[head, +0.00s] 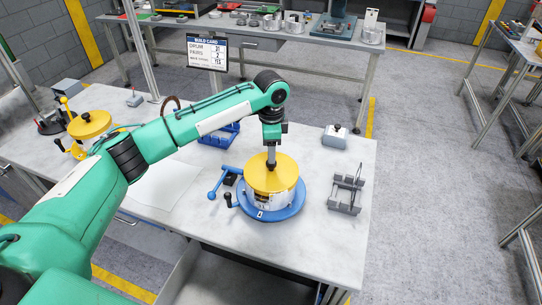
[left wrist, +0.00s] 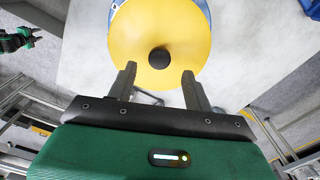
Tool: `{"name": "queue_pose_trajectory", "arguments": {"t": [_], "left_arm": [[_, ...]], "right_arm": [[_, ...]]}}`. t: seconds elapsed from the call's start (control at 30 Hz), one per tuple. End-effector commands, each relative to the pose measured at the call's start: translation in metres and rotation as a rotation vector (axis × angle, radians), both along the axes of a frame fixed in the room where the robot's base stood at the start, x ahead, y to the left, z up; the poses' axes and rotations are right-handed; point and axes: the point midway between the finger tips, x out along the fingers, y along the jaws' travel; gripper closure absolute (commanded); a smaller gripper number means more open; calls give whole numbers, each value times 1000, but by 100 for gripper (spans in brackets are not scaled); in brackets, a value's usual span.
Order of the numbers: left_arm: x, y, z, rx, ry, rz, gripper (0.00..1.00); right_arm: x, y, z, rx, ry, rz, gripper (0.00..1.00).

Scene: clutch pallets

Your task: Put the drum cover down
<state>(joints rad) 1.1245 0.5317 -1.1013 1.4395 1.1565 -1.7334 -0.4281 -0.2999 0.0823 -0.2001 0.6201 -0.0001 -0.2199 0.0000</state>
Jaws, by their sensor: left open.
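The yellow drum cover (head: 271,175) with its dark knob sits flat on top of a pale drum (head: 272,200), in a round blue fixture (head: 271,214) on the near bench. My left gripper (head: 271,160) points straight down above the middle of the cover. In the left wrist view my left gripper (left wrist: 160,75) is open, with its fingers apart and the black knob (left wrist: 159,58) between and just beyond the tips. A green and dark gripper, seemingly my right one (left wrist: 18,38), shows small at the left edge; its jaws are unclear.
A grey rack (head: 345,192) and a grey block with a black knob (head: 335,137) stand right of the fixture. A blue bin (head: 218,135) is behind it. Another yellow cover (head: 90,124) is far left. A white sheet (head: 166,186) lies left of the fixture's blue handle (head: 219,183).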

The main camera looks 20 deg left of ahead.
Motion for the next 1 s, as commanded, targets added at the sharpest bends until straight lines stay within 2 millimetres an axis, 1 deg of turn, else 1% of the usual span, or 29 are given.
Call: {"name": "queue_pose_trajectory", "arguments": {"t": [0.03, 0.2, 0.3, 0.4, 0.5, 0.67, 1.0], "left_arm": [[1, 0, 8, -1, -6, -1, 49], [1, -1, 48, -1, -5, -2, 49], [1, -1, 68, -2, -3, -2, 49], [1, -1, 84, -1, -3, -1, 49], [0, 0, 95, -1, -1, 0, 49], [0, 0, 102, 0, 1, -1, 49], [0, 0, 102, 0, 1, -1, 49]], "right_arm": [[0, 0, -10, 0, 0, 0, 64], [0, 2, -24, 2, -1, -1, 64], [0, 3, -30, 3, 0, -1, 64], [0, 4, -34, 4, 0, -2, 64], [0, 5, -37, 5, 0, -2, 64], [0, 4, -37, 4, 0, -2, 64], [1, 2, -37, 2, -1, -1, 64]]}}
